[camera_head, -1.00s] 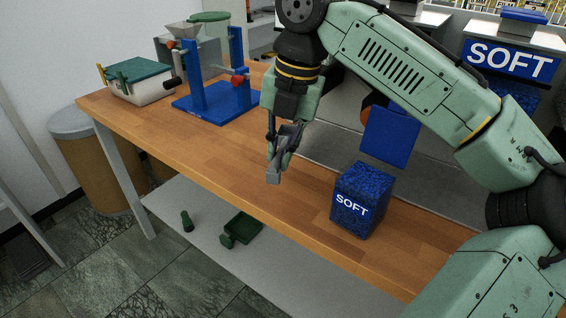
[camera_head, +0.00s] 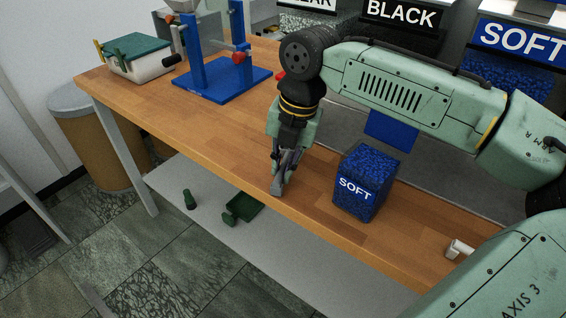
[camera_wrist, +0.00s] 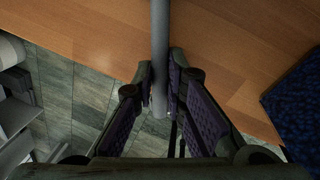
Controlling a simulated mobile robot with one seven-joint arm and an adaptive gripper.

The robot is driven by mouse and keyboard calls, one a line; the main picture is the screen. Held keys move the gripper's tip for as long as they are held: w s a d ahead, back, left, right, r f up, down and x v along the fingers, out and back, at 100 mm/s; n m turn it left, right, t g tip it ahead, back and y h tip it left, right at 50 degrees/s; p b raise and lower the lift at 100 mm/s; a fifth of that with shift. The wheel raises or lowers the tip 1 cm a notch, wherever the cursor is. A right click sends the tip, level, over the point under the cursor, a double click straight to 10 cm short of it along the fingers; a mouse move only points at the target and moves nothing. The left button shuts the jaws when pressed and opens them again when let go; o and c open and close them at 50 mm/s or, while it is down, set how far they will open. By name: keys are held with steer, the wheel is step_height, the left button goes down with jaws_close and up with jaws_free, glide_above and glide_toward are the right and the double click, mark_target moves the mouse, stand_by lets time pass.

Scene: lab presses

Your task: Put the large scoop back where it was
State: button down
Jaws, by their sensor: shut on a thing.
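My gripper (camera_head: 280,177) points down over the front edge of the wooden bench. It is shut on a grey thing, apparently the large scoop (camera_head: 277,189). In the wrist view a plain grey bar (camera_wrist: 160,50) runs between the fingers (camera_wrist: 160,100), over the wood and past its edge. The scoop's bowl cannot be made out. I cannot tell whether the held thing touches the bench. A dark blue box marked SOFT (camera_head: 366,183) stands just right of my gripper, apart from it.
The wooden bench (camera_head: 190,130) is clear left of my gripper. A blue stand (camera_head: 220,80) and a white box with a green lid (camera_head: 140,57) stand at its far left. A small white item (camera_head: 459,249) lies at right. A green tray (camera_head: 243,208) is on the lower shelf.

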steer(key=shift+f, duration=0.15)
steer(key=c, duration=1.6)
jaws_free()
steer(key=shift+c, duration=0.2)
step_height(320, 180, up, 12)
steer(key=d+b, duration=0.1)
steer(key=d, duration=0.1)
steer(key=shift+s, duration=0.3)
